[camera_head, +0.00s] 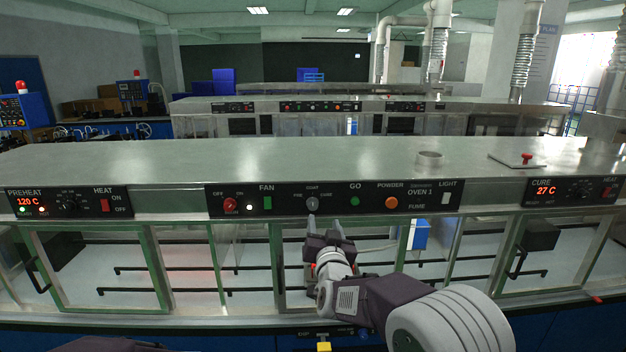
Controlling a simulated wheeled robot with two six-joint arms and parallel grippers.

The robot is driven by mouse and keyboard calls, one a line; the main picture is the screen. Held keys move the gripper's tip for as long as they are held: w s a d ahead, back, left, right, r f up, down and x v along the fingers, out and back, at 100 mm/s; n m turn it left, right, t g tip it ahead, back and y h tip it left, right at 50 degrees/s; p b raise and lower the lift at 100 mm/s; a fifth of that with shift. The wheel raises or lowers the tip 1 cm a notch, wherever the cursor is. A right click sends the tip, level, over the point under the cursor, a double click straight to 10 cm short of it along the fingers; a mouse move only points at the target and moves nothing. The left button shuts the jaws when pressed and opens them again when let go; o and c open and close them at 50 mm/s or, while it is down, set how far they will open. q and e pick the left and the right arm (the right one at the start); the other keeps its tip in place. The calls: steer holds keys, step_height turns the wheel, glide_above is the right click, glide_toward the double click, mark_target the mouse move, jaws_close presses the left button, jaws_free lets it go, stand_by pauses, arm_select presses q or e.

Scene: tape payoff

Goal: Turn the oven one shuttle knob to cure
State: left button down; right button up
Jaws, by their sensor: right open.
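The shuttle knob (312,204) is a small grey knob on the dark control panel of oven one, with PRE, COAT and CURE marked around it. It looks upright, toward COAT, but it is too small to be sure. My right gripper (324,222) is open just below the knob, its fingers pointing up at the panel. The left fingertip is close under the knob; I cannot tell if it touches. Nothing is seen between the fingers. My left gripper is not in view.
The same panel has a red oven knob (230,204), green fan switch (267,202), green GO button (355,201) and orange powder button (391,203). Cure (546,191) reads 27 C and preheat (28,202) 120 C. Glass doors with black handles lie below.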

mark_target(313, 207)
steer(key=shift+y, duration=0.3)
steer(key=w+a+p, duration=0.1)
steer(key=w, duration=0.1)
steer(key=w+p, duration=0.2)
steer(key=w, duration=0.1)
steer(key=w+a+p, duration=0.1)
steer(key=w, duration=0.2)
steer(key=shift+a+r+p, duration=0.1)
steer(key=shift+a+p, duration=0.2)
steer(key=shift+p, duration=0.1)
steer(key=shift+w, duration=0.3)
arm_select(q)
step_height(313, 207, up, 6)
arm_select(e)
steer(key=shift+d, duration=0.1)
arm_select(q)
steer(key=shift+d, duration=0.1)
